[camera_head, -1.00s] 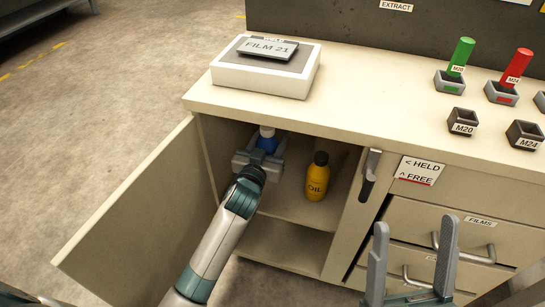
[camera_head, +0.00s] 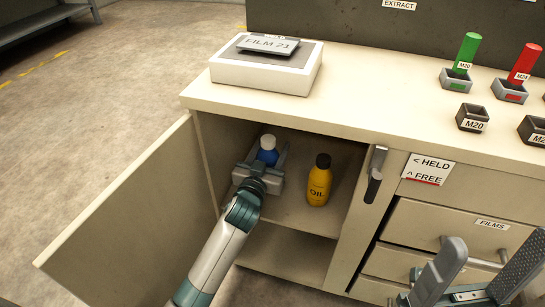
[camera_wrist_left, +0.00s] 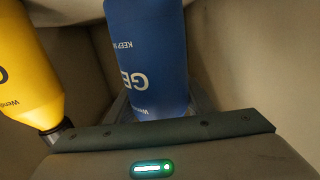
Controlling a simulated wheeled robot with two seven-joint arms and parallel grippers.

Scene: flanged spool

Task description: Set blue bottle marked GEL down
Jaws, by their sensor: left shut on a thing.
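The blue GEL bottle (camera_head: 267,152) with a white cap is inside the open cabinet, on the left of its upper shelf (camera_head: 295,216). My left gripper (camera_head: 266,163) is shut on it, with a finger on each side of the bottle. In the left wrist view the bottle (camera_wrist_left: 147,55) stands between the fingers, its GEL lettering partly seen. Whether its base touches the shelf is hidden. My right gripper (camera_head: 482,272) is open and empty, in front of the drawers at the lower right.
A yellow OIL bottle (camera_head: 319,182) stands on the shelf to the right, apart from the gripper. The cabinet door (camera_head: 125,215) is open at the left. The shelf's front middle is clear. A white box (camera_head: 265,70) stands on the counter above.

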